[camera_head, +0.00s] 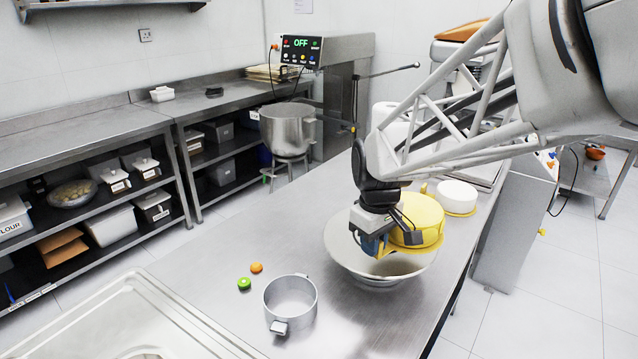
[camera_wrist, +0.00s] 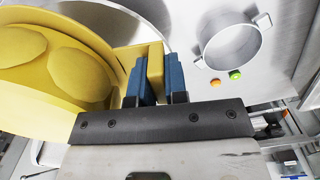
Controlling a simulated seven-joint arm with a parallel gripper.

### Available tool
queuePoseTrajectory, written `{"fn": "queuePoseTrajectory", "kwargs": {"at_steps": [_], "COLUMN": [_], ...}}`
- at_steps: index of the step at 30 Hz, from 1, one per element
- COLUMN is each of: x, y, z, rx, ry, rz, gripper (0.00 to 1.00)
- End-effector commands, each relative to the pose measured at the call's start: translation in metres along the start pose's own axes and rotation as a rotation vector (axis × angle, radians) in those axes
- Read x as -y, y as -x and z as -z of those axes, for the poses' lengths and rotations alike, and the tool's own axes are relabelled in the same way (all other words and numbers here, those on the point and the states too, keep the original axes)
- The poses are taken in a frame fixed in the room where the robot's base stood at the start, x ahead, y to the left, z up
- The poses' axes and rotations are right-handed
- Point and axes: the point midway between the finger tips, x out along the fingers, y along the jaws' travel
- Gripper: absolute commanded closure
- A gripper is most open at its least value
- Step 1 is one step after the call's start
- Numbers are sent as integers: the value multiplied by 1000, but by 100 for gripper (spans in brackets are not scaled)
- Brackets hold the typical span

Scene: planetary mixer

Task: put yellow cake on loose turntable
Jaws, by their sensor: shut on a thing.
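The yellow cake (camera_head: 420,212) is round, with smooth rounded shapes on it in the wrist view (camera_wrist: 35,75). It has a block-like yellow tab (camera_wrist: 155,65) at its side. My gripper (camera_head: 376,243) is shut on this tab, with its blue fingers (camera_wrist: 160,78) on either side. The cake is over a wide, pale round piece on a narrower base (camera_head: 338,252), which looks like the loose turntable. Its rim also shows in the wrist view (camera_wrist: 150,14). The cake and gripper hide part of its top, and I cannot tell whether the cake touches it.
A white cake (camera_head: 458,193) on a yellow base stands behind.

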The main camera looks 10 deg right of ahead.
Motion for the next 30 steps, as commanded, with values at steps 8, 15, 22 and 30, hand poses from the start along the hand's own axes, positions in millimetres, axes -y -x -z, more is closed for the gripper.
{"fn": "queuePoseTrajectory", "kwargs": {"at_steps": [8,15,22,30], "x": [28,40,42,42], "y": [-13,-20,-22,-22], "z": [-42,-60,-64,-63], "rx": [-1,0,-1,-1], "ry": [111,164,175,174], "rz": [-1,-1,-1,-1], "gripper": [100,100,100,100]}}
